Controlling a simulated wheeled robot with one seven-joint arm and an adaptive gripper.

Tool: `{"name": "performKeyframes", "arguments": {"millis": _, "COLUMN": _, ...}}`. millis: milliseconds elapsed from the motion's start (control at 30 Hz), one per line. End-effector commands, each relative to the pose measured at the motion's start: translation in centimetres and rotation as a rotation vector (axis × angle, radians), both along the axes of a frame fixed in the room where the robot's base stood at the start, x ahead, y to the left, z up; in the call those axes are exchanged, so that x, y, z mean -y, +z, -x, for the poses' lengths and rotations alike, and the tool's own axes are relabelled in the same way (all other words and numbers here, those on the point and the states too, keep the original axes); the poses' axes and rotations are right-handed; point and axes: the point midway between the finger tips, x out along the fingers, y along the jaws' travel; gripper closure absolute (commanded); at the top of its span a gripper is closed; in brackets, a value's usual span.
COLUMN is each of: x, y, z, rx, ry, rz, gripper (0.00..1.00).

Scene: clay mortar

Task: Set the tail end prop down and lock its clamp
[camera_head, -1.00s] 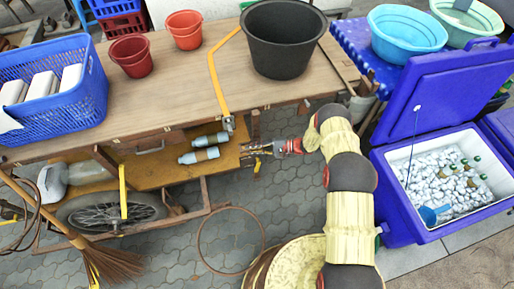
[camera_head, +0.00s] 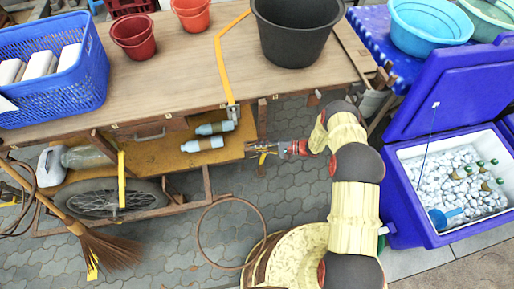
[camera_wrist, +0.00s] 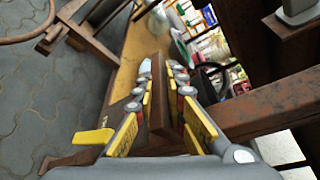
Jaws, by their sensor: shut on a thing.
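My gripper (camera_head: 264,152) is beside the right end of the wooden cart, below the tabletop. In the wrist view my gripper (camera_wrist: 168,75) has its yellow-padded fingers on both sides of a brown wooden bar (camera_wrist: 158,105), which appears to be the tail end prop. The bar runs away from the camera between the fingers. In the head view a short wooden post (camera_head: 262,117) hangs under the tabletop edge just above the gripper. The prop's foot and its contact with the ground are hidden. I cannot identify the clamp for certain; a small metal fitting (camera_head: 233,111) sits at the tabletop's front edge.
The tabletop (camera_head: 180,75) carries a blue basket (camera_head: 75,85), red pots and a black tub (camera_head: 295,35). Bottles (camera_head: 203,144) lie on the lower shelf (camera_head: 175,160). A blue cooler (camera_head: 405,215) stands right. A hoop (camera_head: 205,205) and broom (camera_head: 110,250) are near the wheel.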

Motion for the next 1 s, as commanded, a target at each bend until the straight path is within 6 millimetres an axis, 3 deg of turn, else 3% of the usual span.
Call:
{"name": "performKeyframes", "arguments": {"millis": 167, "x": 0.1, "y": -0.1, "z": -0.2, "rx": -0.002, "ry": -0.006, "rz": 0.002, "gripper": 1.0}}
{"name": "performKeyframes", "arguments": {"millis": 200, "x": 0.1, "y": -0.1, "z": -0.2, "rx": -0.002, "ry": -0.006, "rz": 0.002, "gripper": 0.86}}
{"name": "performKeyframes", "arguments": {"millis": 500, "x": 0.1, "y": -0.1, "z": -0.1, "rx": -0.001, "ry": -0.003, "rz": 0.003, "gripper": 0.71}}
{"name": "performKeyframes", "arguments": {"millis": 833, "x": 0.4, "y": 0.0, "z": 0.0, "rx": -0.001, "ry": -0.003, "rz": 0.003, "gripper": 0.71}}
{"name": "performKeyframes", "arguments": {"millis": 1000, "x": 2.4, "y": 0.4, "z": 0.2, "rx": 0.0, "ry": -0.005, "rz": 0.003, "gripper": 0.71}}
